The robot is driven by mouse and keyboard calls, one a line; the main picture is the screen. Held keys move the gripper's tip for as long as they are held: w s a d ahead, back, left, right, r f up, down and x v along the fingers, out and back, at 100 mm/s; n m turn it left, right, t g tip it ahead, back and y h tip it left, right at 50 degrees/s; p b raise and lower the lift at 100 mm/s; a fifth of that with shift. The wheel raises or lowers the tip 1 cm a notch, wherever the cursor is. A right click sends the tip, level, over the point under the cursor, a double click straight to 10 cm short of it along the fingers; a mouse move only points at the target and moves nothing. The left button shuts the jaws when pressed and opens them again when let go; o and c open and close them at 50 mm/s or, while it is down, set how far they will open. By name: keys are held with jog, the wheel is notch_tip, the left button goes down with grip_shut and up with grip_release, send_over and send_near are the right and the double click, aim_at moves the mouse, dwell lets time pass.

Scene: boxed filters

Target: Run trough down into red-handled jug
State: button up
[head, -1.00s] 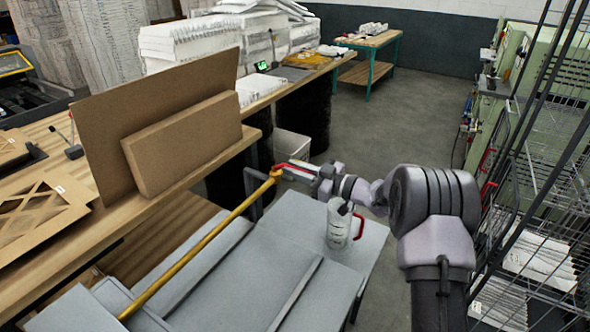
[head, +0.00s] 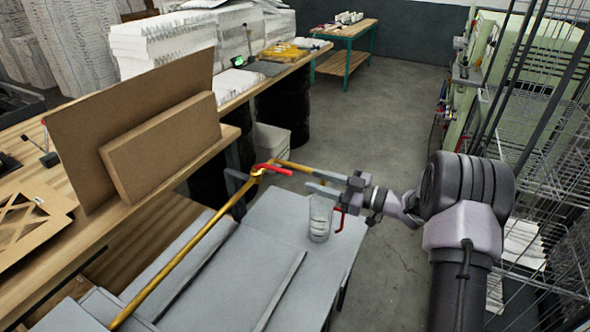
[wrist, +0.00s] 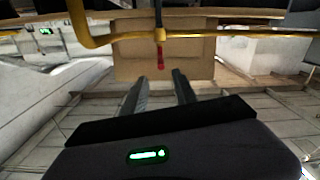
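A yellow pipe (head: 190,247) runs along the grey troughs to a valve with a red lever (head: 274,169). In the wrist view the red lever (wrist: 160,60) sticks out crosswise from the pipe (wrist: 215,34), toward my gripper. The clear jug (head: 319,220) stands upright on the grey surface, its red handle (head: 340,218) on the right. My gripper (head: 316,183) appears over the jug's top in the head view and hides part of it. In the wrist view my gripper (wrist: 159,84) is open and empty, its fingers apart and short of the lever. I cannot tell the liquid level.
A wooden bench (head: 150,219) with brown cardboard panels (head: 165,148) stands on the left. A wire rack (head: 545,150) stands close on the right, beside my arm. The floor (head: 390,100) between them is open.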

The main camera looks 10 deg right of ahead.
jog(key=shift+v, duration=2)
